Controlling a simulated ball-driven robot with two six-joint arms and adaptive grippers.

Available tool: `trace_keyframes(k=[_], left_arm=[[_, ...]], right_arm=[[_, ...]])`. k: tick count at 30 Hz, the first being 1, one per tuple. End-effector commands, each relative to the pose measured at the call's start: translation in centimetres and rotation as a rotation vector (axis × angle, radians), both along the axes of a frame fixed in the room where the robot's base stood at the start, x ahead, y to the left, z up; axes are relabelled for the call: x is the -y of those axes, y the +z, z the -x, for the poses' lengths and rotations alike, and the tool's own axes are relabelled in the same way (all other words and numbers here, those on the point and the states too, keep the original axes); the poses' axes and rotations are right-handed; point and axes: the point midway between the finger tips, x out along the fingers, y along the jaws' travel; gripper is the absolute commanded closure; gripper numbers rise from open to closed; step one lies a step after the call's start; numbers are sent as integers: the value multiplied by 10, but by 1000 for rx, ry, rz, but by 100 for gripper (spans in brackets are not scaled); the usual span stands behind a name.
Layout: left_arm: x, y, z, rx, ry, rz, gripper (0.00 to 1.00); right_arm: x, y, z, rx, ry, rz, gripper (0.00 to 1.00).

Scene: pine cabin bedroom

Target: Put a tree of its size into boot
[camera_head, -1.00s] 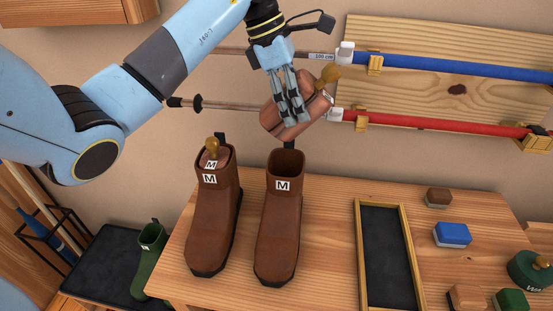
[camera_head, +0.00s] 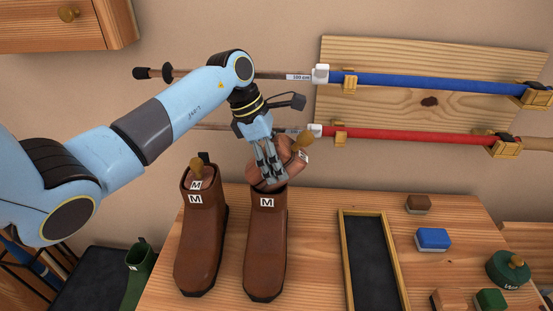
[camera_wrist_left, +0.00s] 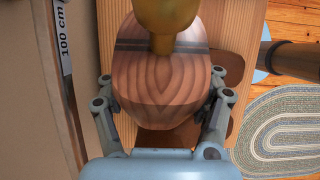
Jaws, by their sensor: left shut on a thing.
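My left gripper (camera_head: 270,176) is shut on a wooden shoe tree (camera_head: 292,168) with a brass knob; a small white label on it is too small to read. The tree is tilted, right at the opening of the right brown boot (camera_head: 265,248), labelled M; whether it touches the boot I cannot tell. In the left wrist view, the tree (camera_wrist_left: 160,85) sits between both fingers, knob toward the camera. The left brown boot (camera_head: 198,250), also labelled M, stands beside it with a knobbed tree (camera_head: 199,180), marked M, inside. My right gripper is out of view.
On the wooden bench, a dark framed tray (camera_head: 344,250) lies right of the boots, with brushes such as the blue one (camera_head: 432,238) and a green tin (camera_head: 508,270) beyond. Blue and red poles (camera_head: 430,82) hang on the wall behind. A green boot (camera_head: 138,272) stands lower left.

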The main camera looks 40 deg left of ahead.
Motion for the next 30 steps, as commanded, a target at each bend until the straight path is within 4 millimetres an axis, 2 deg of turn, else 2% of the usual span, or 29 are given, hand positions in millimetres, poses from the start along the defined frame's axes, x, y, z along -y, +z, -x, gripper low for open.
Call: trace_keyframes(k=[3, 4, 10, 22, 26, 30], left_arm=[[0, -4, 0, 1, 0, 0, 79], [0, -5, 0, 0, 0, 0, 33], [0, -3, 0, 0, 0, 0, 8], [-2, 1, 0, 0, 0, -1, 8], [-11, 22, 5, 3, -1, -6, 8], [-22, 51, 11, 4, 0, -6, 8]], right_arm=[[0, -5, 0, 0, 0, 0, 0], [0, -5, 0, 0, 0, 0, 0], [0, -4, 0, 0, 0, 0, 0], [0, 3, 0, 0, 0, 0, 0], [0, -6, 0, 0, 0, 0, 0], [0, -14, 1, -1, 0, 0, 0]])
